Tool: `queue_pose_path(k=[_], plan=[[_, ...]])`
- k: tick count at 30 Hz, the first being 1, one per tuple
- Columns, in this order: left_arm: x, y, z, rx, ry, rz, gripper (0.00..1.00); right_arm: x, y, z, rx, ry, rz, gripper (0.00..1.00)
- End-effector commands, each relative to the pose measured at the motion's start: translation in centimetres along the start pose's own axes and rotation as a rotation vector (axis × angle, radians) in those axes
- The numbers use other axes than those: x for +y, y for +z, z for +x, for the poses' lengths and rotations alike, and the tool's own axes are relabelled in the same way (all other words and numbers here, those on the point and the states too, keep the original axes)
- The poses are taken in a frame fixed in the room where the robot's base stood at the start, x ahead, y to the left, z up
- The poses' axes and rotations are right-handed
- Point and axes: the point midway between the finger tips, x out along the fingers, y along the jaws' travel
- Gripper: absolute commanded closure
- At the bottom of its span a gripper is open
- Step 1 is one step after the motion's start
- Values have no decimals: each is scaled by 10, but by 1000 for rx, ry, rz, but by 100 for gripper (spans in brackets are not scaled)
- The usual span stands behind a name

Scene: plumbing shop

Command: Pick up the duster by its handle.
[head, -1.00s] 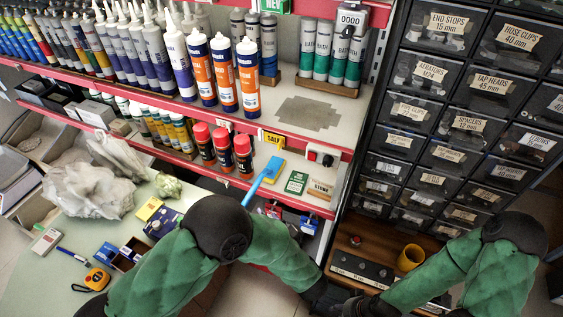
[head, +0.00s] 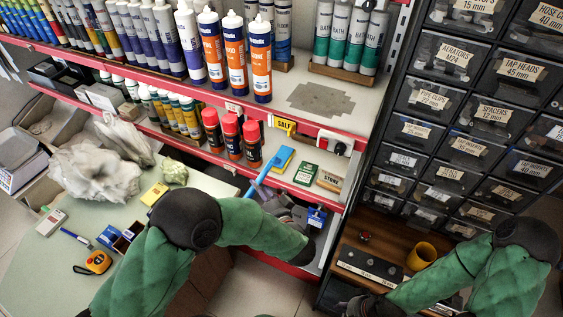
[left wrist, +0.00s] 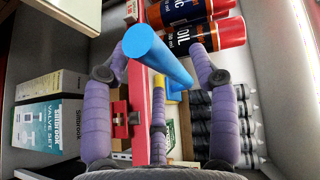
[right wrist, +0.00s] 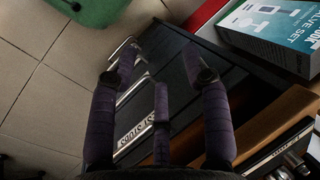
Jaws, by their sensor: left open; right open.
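The duster (head: 281,160) lies on the middle shelf, its blue handle (head: 262,177) sticking out over the red front edge toward me. In the left wrist view the thick handle (left wrist: 158,54) points at the camera, showing between the spread fingers. My left gripper (head: 266,191) is open at the handle's near end; I cannot tell whether any finger touches it. In the left wrist view the left gripper (left wrist: 160,75) holds nothing. My right gripper (right wrist: 158,78) is open and empty, low beside a dark drawer front, away from the duster.
Red-capped cans (head: 232,136) stand left of the duster; a green card (head: 305,174) lies to its right. A red shelf edge (head: 318,136) runs above. Valve set boxes (left wrist: 40,127) and dark tubes (left wrist: 222,125) show below the handle. A yellow ring (head: 421,255) stands on the right bench.

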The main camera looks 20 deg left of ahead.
Motion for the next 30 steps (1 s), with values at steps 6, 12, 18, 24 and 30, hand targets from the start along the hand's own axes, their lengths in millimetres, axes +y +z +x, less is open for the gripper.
queue_pose_path(k=[6, 12, 18, 24, 30], plan=[[2, 0, 22, -1, -1, -1, 40, 4, 0, 12, 0, 0, 0, 52], [0, 0, 24, 0, -1, 1, 40, 4, 0, 11, 0, 0, 0, 52], [0, 0, 23, 1, -1, 0, 80, 4, 0, 11, 0, 0, 0, 52], [-1, 0, 24, 1, -2, -2, 100, 4, 0, 11, 0, 0, 0, 52], [-1, 0, 23, 1, -2, -2, 100, 4, 0, 11, 0, 0, 0, 52]])
